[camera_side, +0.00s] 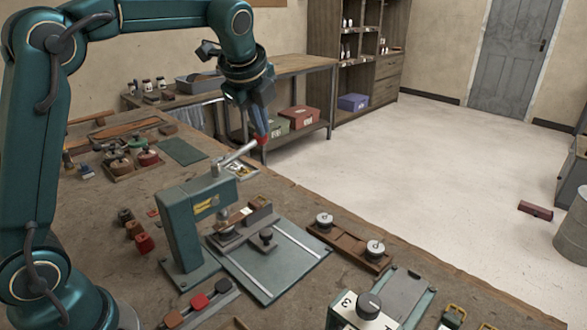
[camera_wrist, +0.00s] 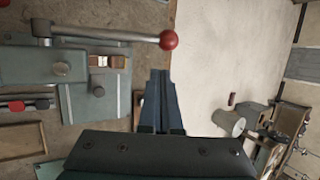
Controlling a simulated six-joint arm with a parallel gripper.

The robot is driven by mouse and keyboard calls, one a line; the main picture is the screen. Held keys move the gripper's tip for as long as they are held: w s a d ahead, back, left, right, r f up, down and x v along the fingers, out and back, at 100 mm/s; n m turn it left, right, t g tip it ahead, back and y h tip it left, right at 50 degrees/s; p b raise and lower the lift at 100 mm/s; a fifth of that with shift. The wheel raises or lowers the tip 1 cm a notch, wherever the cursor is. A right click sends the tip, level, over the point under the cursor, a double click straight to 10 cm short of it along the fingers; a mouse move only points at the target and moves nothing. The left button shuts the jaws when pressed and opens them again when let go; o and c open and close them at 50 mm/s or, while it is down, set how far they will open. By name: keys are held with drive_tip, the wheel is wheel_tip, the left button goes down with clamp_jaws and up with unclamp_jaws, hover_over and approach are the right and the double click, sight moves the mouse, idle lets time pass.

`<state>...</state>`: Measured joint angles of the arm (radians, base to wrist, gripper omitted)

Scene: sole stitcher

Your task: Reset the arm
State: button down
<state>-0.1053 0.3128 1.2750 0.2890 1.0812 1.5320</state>
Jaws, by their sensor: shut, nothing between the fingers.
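My gripper (camera_side: 261,128) points down over the bench's far edge, with its fingers closed together and nothing between them. In the wrist view my gripper (camera_wrist: 159,74) shows as two dark fingers side by side. The teal sole stitcher (camera_side: 192,222) stands upright on the bench, with a metal lever (camera_side: 233,156) reaching out from its top. The lever ends in a red knob (camera_side: 263,141), just below my fingertips in the side view. In the wrist view the red knob (camera_wrist: 169,40) appears a little beyond the fingertips.
The wooden bench (camera_side: 330,295) holds spools on a wooden rack (camera_side: 345,247), a tray of round tins (camera_side: 133,163) and a green mat (camera_side: 182,151). Behind is a side table with boxes (camera_side: 305,117). The floor (camera_side: 430,170) right of the bench is mostly clear.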

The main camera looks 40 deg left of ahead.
drive_tip(key=s+d+r+n+t+h, duration=0.1)
drive_tip(key=s+d+n, duration=0.2)
drive_tip(key=s, duration=0.3)
drive_tip(key=s+d+r+n+t+h, duration=0.1)
drive_tip(key=s+d+r+n, duration=0.15)
drive_tip(key=s, duration=0.35)
drive_tip(key=s+d+f+n+g+h, duration=0.1)
drive_tip(key=s+d+f+n, duration=0.3)
drive_tip(key=s+f+n, duration=0.4)
drive_tip(key=s+n, duration=0.2)
drive_tip(key=n, duration=0.1)
drive_tip(key=shift+f+n+h, duration=0.3)
drive_tip(key=shift+f+n, duration=0.05)
drive_tip(key=shift+f, duration=0.05)
